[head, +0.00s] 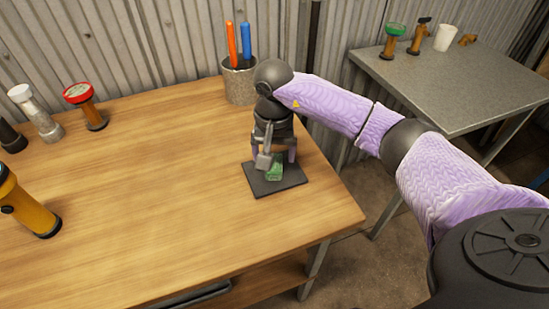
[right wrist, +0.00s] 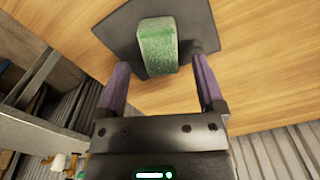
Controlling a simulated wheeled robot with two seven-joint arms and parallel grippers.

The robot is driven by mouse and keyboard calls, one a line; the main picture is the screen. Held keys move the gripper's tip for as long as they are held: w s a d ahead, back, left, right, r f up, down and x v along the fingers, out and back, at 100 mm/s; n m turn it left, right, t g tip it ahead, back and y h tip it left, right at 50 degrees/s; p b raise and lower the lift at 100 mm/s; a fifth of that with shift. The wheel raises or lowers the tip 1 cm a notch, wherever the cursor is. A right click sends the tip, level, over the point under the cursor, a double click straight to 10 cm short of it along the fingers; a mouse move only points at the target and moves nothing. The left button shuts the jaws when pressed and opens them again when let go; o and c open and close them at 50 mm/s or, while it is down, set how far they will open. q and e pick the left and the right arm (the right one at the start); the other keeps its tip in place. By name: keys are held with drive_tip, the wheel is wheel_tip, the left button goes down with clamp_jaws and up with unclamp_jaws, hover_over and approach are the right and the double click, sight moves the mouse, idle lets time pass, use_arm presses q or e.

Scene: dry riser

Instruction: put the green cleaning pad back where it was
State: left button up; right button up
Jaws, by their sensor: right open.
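The green cleaning pad (head: 274,172) sits on a dark square mat (head: 262,187) near the right edge of the wooden table. My right gripper (head: 274,160) is above the mat, pointing down, and partly hides the pad. In the right wrist view the pad (right wrist: 158,46) stands on the mat (right wrist: 199,22), ahead of and between the two spread fingers (right wrist: 160,80). A gap shows on each side of the pad, so the gripper is open and not holding it. My left gripper is not in view.
A speckled pot (head: 238,82) with an orange and a blue stick stands behind the gripper. A grey side table (head: 465,88) holds several items. The table's middle is clear.

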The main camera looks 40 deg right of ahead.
wheel_tip(320, 180, up, 9)
drive_tip(key=p, duration=0.2)
idle(0.3)
idle(0.4)
